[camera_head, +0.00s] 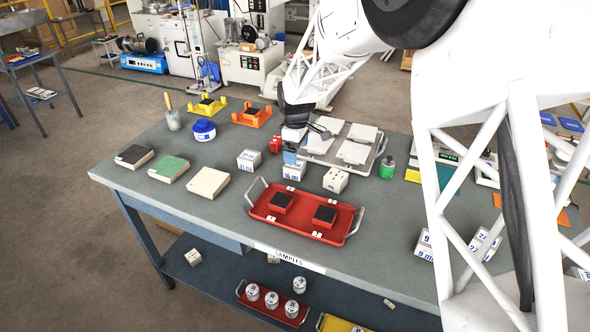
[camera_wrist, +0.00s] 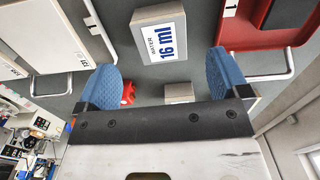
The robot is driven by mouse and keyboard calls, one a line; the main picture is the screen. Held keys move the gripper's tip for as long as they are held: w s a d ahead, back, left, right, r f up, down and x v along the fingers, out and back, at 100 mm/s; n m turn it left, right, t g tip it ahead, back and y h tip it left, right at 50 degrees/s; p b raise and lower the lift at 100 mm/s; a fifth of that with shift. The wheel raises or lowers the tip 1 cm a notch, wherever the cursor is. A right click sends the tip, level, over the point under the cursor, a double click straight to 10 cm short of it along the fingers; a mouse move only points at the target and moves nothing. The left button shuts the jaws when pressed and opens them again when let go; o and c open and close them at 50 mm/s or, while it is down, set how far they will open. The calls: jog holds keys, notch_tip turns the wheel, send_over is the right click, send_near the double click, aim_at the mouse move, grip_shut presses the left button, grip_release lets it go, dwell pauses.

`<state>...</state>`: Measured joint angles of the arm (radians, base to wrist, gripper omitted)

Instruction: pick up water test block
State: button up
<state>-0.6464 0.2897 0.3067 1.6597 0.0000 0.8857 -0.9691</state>
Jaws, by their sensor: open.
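A white block labelled "16 ml" in blue (camera_wrist: 160,40), with a smaller word beside it, lies ahead of my fingertips in the wrist view. It appears to be the water test block. In the head view it stands on the grey table (camera_head: 215,235) as the white block (camera_head: 294,172) under my gripper (camera_head: 292,151). My gripper also shows in the wrist view (camera_wrist: 161,72), with its two blue finger pads wide apart and nothing between them. The block lies roughly centred on that gap. I cannot tell how far the pads are above it.
Two similar white blocks (camera_head: 249,160) (camera_head: 335,180) stand close on either side. A red tray (camera_head: 300,219) with two dark tiles is in front. A tray of pale tiles (camera_head: 372,158) and a small red object (camera_head: 275,145) are behind.

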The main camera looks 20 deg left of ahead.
aim_at(295, 168)
jog(key=shift+f, duration=1.3)
jog(key=shift+a+f, duration=0.15)
jog(key=shift+f, duration=2.45)
jog(key=c, duration=1.2)
jog(key=shift+c, duration=0.2)
jog(key=shift+r, duration=0.15)
notch_tip(295, 168, up, 28)
